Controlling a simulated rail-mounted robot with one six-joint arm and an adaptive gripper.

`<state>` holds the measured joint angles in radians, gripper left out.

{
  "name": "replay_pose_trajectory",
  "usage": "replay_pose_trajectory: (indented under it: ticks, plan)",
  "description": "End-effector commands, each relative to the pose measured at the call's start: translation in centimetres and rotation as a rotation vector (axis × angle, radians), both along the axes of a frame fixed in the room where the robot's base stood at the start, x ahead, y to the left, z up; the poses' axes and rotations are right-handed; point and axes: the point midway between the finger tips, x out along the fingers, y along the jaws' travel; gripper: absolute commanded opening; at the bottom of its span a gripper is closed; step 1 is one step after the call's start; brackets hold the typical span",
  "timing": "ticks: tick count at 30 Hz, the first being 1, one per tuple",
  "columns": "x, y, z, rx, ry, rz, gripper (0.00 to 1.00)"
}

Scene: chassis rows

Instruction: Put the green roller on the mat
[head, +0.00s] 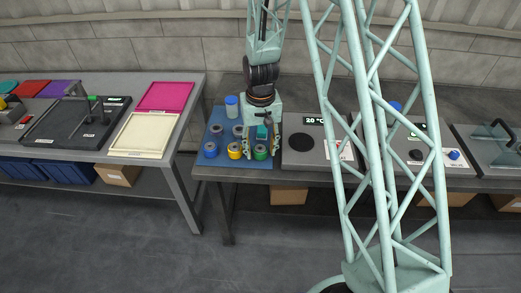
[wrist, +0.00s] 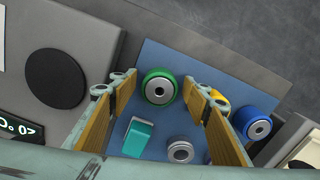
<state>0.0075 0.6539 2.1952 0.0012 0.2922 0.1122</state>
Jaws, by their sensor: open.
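The green roller (head: 260,154) stands at the front right of a blue mat (head: 219,112) on the bench. In the wrist view the green roller (wrist: 149,86) shows its grey hub, between and beyond my fingertips. My gripper (head: 261,151) is over the right part of the blue mat, fingers pointing down, open and empty. In the wrist view my gripper (wrist: 157,84) has its fingers spread on both sides of the roller. I cannot tell whether they reach down to its height.
A yellow roller (head: 234,151) and a blue roller (head: 210,150) stand left of the green one. A teal block (wrist: 138,137) and grey roller (wrist: 180,150) are close by. A hotplate (head: 300,158) is right. Pink (head: 165,96) and cream (head: 143,134) panels lie on the left table.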

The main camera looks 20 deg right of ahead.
Motion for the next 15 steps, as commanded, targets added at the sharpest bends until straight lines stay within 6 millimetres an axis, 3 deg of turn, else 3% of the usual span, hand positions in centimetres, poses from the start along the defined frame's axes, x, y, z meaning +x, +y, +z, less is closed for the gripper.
replay_pose_trajectory:
  ticks: [8, 15]
  plan:
    - [0.0, 0.0, 0.6, 0.0, -0.001, 0.0, 0.44]
    - [0.1, 0.0, 2.6, 0.0, -0.001, 0.0, 0.44]
